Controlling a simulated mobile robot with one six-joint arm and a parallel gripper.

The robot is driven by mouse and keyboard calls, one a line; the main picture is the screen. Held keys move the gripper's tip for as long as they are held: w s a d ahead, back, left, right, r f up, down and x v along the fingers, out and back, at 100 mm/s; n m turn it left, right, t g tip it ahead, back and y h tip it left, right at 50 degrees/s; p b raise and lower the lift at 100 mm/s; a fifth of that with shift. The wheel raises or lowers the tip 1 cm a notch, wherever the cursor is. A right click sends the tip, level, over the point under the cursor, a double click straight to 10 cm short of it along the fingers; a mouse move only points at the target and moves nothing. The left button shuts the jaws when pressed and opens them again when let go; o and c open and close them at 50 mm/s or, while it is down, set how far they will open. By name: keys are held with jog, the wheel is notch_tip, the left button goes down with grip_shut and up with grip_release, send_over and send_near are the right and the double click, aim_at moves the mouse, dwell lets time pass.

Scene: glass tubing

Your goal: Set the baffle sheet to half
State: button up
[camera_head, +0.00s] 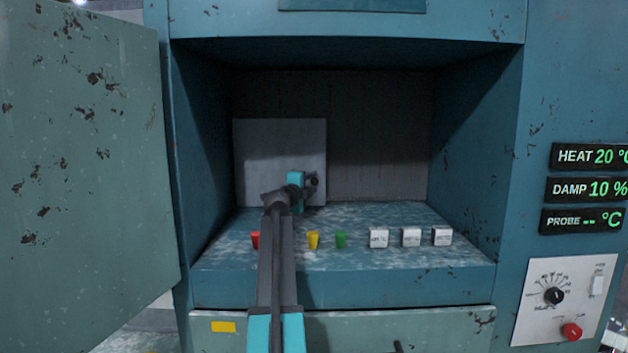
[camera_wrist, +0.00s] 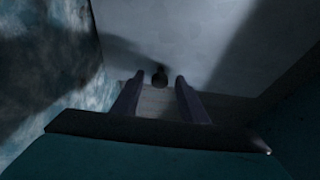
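The baffle sheet (camera_head: 270,150) is a plain grey panel at the back of the open chamber. It covers roughly the left half of the back wall; a brownish, finely ribbed surface (camera_head: 380,140) shows to its right. My gripper (camera_head: 308,183) reaches into the chamber, in front of the sheet's lower right part. In the wrist view the two fingers of my gripper (camera_wrist: 159,80) are apart. A small dark knob (camera_wrist: 159,75) on the grey sheet (camera_wrist: 190,40) shows in the gap near the fingertips. I cannot tell whether the knob is between the fingers or just beyond them.
On the chamber floor (camera_head: 350,262) stand red (camera_head: 255,240), yellow (camera_head: 313,240) and green (camera_head: 341,240) cups and three white labelled blocks (camera_head: 411,237). An open door (camera_head: 80,160) stands at left. Displays (camera_head: 588,188) and a dial panel (camera_head: 562,298) are at right.

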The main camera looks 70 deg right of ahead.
jog(key=shift+d, duration=0.35)
